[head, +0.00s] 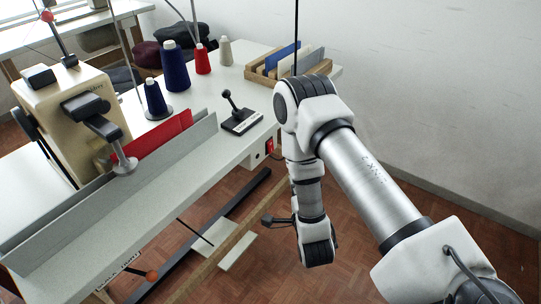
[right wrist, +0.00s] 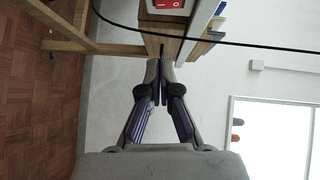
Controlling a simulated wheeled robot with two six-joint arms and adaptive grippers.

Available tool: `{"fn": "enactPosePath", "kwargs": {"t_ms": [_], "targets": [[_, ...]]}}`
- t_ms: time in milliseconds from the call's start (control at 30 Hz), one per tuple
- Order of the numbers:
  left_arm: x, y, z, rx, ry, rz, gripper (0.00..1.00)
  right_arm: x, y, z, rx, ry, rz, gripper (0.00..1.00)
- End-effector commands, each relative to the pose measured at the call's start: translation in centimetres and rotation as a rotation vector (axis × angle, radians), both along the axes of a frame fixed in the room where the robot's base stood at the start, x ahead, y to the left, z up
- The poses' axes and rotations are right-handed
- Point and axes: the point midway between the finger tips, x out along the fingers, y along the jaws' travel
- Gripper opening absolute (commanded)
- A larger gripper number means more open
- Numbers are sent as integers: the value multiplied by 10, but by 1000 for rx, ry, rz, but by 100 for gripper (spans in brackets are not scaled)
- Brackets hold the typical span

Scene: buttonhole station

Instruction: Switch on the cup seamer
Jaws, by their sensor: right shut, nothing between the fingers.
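The cream machine (head: 75,115) stands at the left on the table; I cannot read its label. A red rocker switch (head: 269,146) sits on a pale box under the table's front edge; its on or off position is unclear. In the right wrist view the red switch (right wrist: 167,3) shows at the top edge, partly cut off. My right gripper (right wrist: 161,62) is shut and empty, its fingertips pointing up toward the switch, apart from it. In the head view my right arm hangs in front of the table, to the right of the switch. My left gripper is out of view.
A black lever on a base (head: 240,118) stands on the table above the switch. Thread cones (head: 176,70) and a wooden rack (head: 290,62) stand behind. A black cable (right wrist: 230,42) crosses the right wrist view near the fingertips. A wooden beam (head: 235,235) runs below.

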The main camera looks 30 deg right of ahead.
Motion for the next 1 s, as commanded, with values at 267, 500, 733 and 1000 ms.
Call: {"fn": "enactPosePath", "kwargs": {"t_ms": [267,500,733,1000], "targets": [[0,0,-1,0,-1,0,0,29,-12,-2,0,-3,-2,0],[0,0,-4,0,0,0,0,78,-33,-8,0,-3,-2,0],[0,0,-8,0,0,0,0,117,-28,-13,-2,-1,3,0],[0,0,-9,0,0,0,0,129,-23,-14,0,2,1,0]]}}
